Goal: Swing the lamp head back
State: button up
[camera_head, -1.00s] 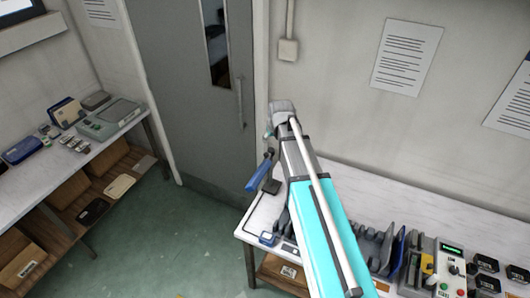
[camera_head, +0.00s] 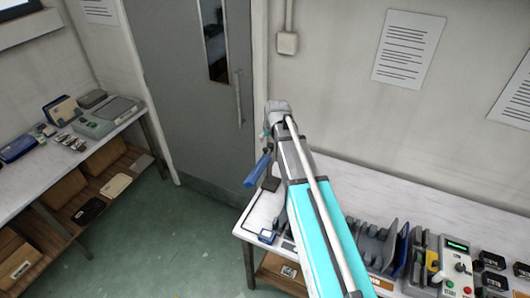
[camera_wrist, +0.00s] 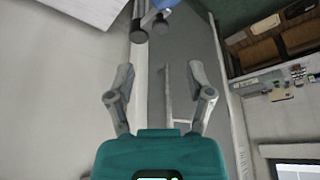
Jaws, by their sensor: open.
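The lamp's blue head (camera_head: 258,170) shows just left of my arm in the head view, tilted, near the left end of the right-hand bench. A dark part lies beside it; the rest of the lamp is hidden behind my arm. In the wrist view a blue part (camera_wrist: 164,4) with dark grey round pieces (camera_wrist: 139,28) is at the top edge, beyond my fingertips and cut off by the frame. My gripper (camera_wrist: 160,76) is open, with nothing between its fingers and apart from the lamp. In the head view it is mostly hidden by my arm.
The white bench (camera_head: 385,185) carries grey racks (camera_head: 375,243) and a control box (camera_head: 455,268) at right. A closed grey door (camera_head: 185,90) and wall stand behind. A second bench (camera_head: 75,160) with devices is at left. Green floor (camera_head: 165,235) between is clear.

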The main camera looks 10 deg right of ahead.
aim_at(265, 149)
jog(key=shift+b+x, duration=3.8)
jog(key=shift+x, duration=0.6)
jog(key=shift+a, duration=0.1)
jog(key=shift+c, duration=0.3)
grip_shut()
